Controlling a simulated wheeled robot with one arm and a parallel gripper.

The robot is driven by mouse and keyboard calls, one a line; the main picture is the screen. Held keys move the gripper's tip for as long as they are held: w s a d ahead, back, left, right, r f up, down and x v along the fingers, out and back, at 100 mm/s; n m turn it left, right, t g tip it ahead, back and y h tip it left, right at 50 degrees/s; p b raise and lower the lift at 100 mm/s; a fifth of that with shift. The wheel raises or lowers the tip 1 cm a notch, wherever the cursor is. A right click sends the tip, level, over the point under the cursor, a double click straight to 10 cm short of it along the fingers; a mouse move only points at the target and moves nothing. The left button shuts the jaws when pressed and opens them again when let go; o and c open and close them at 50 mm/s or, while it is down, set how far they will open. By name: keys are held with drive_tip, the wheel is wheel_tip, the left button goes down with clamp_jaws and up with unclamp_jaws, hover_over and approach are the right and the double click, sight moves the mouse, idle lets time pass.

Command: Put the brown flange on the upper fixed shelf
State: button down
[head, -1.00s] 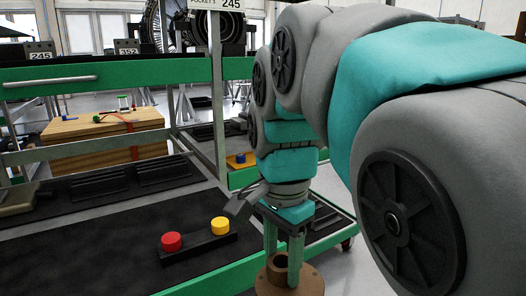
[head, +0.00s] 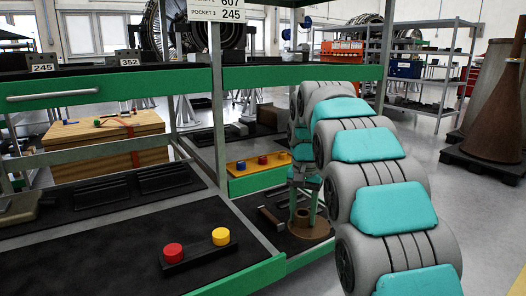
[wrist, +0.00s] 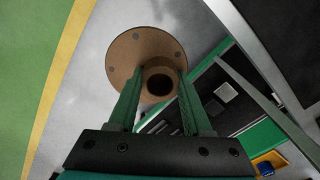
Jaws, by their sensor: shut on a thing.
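The brown flange (head: 312,231) is a round plate with a short hollow hub. My gripper (head: 304,205) is shut on its hub and points down, with the plate below the fingers. In the wrist view the flange (wrist: 121,58) shows its bolt holes and the dark bore, with the green fingers (wrist: 160,108) on either side of the hub. In the head view it appears low, by the right end of the cart's lower level, below the upper shelf. The upper shelf (head: 290,76) has a green front edge, and its dark top is seen at a shallow angle.
The lower deck (head: 110,250) bears a block with a red and a yellow button (head: 200,246). A yellow tray (head: 258,163) sits behind a post (head: 218,110). A wooden crate (head: 105,140) stands behind. Open floor and brown cones (head: 495,110) lie to the right.

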drive_tip(key=w+d+f+n, duration=0.1)
drive_tip(key=w+d+f, duration=0.2)
drive_tip(key=w+d, duration=0.25)
drive_tip(key=s+f+n, duration=0.2)
drive_tip(key=s+f, duration=0.1)
drive_tip(key=f, duration=0.6)
drive_tip(key=s+f+n, duration=0.1)
drive_tip(key=s+f, duration=0.3)
drive_tip(key=f, duration=0.6)
drive_tip(key=shift+s+a+f+n+p, duration=0.25)
drive_tip(key=shift+a+f+n+p, duration=0.05)
drive_tip(key=shift+n+p, duration=0.1)
